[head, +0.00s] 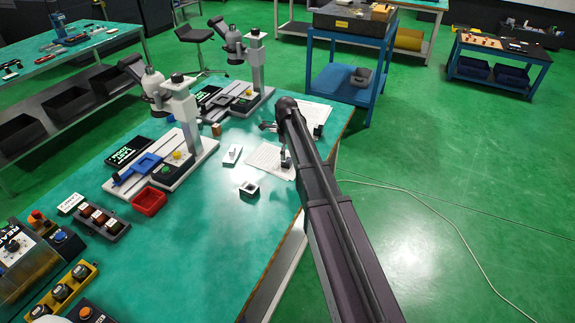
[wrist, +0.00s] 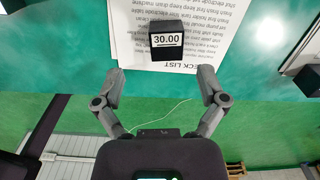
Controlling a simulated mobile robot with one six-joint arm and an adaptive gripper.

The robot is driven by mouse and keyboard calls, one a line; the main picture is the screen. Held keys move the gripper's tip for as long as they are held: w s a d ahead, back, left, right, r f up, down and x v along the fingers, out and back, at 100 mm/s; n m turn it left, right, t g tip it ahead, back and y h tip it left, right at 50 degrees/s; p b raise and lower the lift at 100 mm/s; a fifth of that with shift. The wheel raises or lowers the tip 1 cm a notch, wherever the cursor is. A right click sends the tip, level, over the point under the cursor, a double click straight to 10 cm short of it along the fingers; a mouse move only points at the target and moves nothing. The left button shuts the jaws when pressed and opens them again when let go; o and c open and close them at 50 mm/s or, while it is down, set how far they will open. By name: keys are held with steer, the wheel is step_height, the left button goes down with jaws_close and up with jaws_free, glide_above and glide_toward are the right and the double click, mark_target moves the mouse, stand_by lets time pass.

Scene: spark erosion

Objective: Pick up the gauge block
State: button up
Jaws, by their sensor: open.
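The gauge block, a small black block with a white label reading 30.00, shows in the wrist view (wrist: 167,40). It rests on a printed check list sheet (wrist: 215,48). My gripper (wrist: 160,78) is open and empty, its two fingers spread wide to either side in the wrist view. The block lies ahead of the fingertips, roughly centred between them, and appears apart from both. In the head view my gripper (head: 276,143) is over the papers near the table's right edge, partly hidden by my arm. I cannot surely pick out the block there.
Another dark object (wrist: 309,78) lies at the right of the wrist view. On the green table, a small square part (head: 249,189), a white piece (head: 232,155), a red bin (head: 149,201) and two microscope stands (head: 186,125) are left of my gripper. Green floor lies beyond the table edge.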

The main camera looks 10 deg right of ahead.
mark_target(287, 160)
steer(key=shift+f, duration=0.15)
steer(key=f+b, duration=0.2)
steer(key=b, duration=0.1)
steer(key=shift+w+f, duration=0.25)
steer(key=shift+f, duration=0.15)
steer(key=shift+f+b, duration=1.1)
jaws_close()
